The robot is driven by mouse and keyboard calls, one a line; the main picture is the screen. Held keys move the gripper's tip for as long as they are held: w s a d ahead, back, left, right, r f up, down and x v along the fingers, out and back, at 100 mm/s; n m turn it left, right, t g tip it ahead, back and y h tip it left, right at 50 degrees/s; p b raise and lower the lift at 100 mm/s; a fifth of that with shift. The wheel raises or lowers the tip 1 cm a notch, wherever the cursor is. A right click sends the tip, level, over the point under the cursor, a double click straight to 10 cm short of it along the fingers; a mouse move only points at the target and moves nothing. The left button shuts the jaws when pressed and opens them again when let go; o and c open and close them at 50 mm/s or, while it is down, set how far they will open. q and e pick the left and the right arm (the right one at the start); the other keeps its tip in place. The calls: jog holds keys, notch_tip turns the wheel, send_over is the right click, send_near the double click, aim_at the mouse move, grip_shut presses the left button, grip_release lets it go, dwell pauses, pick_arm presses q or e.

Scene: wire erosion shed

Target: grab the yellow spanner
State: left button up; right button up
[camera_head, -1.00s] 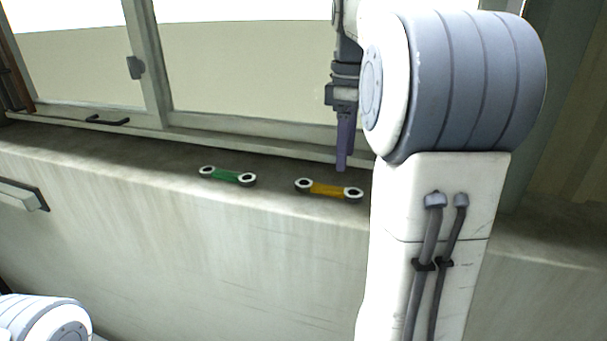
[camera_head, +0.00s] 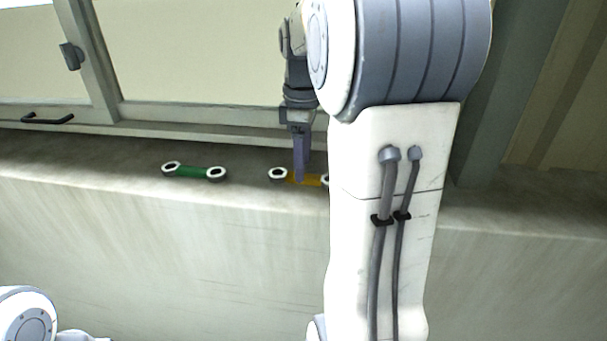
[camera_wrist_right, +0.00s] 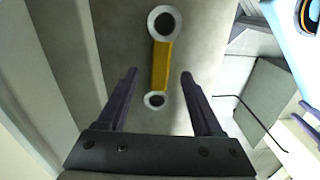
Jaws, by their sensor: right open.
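The yellow spanner (camera_head: 309,180) lies flat on the window ledge, its right end partly hidden by my right arm in the head view. In the right wrist view, the yellow spanner (camera_wrist_right: 161,62) shows whole, with a dark-holed ring at each end. My right gripper (camera_head: 301,178) is over the spanner's yellow shank in the head view. In the right wrist view, the right gripper (camera_wrist_right: 158,75) is open, with the spanner's near ring between its purple fingers and no finger seen touching it. The left gripper is not in view.
A green spanner (camera_head: 194,172) lies on the same ledge (camera_head: 100,163) to the left. The window frame (camera_head: 225,113) with a dark handle (camera_head: 47,118) runs behind the ledge. The ledge between the two spanners is bare.

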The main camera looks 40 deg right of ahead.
jog(key=shift+f, duration=1.2)
jog(key=shift+s, duration=0.1)
grip_shut()
jog(key=shift+d+r, duration=0.1)
jog(key=shift+r, duration=0.05)
